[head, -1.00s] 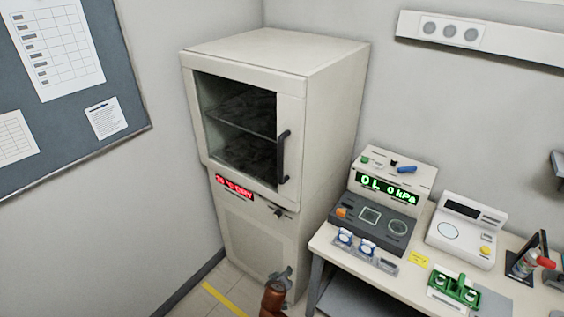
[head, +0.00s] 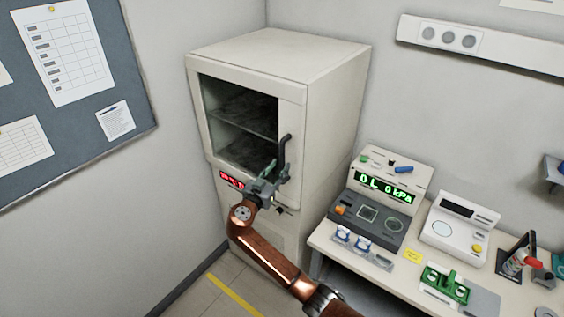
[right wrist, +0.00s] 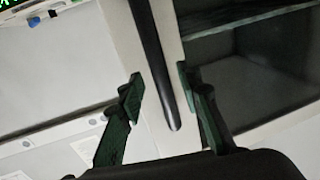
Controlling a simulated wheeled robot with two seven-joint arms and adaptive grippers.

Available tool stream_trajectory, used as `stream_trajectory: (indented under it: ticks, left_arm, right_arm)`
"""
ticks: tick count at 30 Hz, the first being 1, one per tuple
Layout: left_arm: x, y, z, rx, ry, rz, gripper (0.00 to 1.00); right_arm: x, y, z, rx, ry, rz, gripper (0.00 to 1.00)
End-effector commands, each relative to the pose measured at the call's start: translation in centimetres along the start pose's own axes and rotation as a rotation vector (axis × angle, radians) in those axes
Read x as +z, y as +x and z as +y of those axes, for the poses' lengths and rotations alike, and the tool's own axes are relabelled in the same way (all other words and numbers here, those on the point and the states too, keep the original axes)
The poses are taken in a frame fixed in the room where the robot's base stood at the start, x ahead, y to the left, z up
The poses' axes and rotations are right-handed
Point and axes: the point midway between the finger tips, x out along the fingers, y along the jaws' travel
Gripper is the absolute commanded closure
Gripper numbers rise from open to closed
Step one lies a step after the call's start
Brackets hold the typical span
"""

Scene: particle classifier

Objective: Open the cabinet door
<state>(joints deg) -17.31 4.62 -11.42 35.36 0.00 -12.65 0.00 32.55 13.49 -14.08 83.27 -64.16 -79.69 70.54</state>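The cabinet (head: 336,110) is a tall cream box in the corner. Its door (head: 292,112) has a dark glass window (head: 240,120) and looks closed. A black vertical handle (head: 285,152) sits on the door's right side. My right gripper (head: 272,178) is at the handle's lower end. In the right wrist view the right gripper (right wrist: 160,85) is open, its two green fingers on either side of the handle (right wrist: 152,60), with gaps between fingers and bar. The fingers hide part of the handle in the head view. My left gripper is not in view.
A bench (head: 322,238) right of the cabinet carries a device with a green display (head: 386,188), a white scale (head: 460,230) and a green rack (head: 447,284). A notice board (head: 60,110) hangs on the left wall. Floor left of the cabinet is clear.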

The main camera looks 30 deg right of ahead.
Motion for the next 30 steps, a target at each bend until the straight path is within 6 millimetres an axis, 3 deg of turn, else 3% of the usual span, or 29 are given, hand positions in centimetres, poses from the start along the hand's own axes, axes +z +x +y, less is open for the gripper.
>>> stream_trajectory:
  ticks: [6, 17, 30]
  left_arm:
    - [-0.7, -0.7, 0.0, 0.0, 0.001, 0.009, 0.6]
    - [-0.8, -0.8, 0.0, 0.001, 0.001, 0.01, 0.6]
    - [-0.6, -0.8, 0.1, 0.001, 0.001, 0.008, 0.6]
  right_arm:
    - [-0.1, 2.7, 0.0, 0.0, -0.003, -0.001, 0.68]
    - [0.1, 3.3, 0.0, -0.001, -0.002, -0.002, 0.68]
    - [0.1, 3.2, 0.0, -0.001, -0.002, -0.002, 0.97]
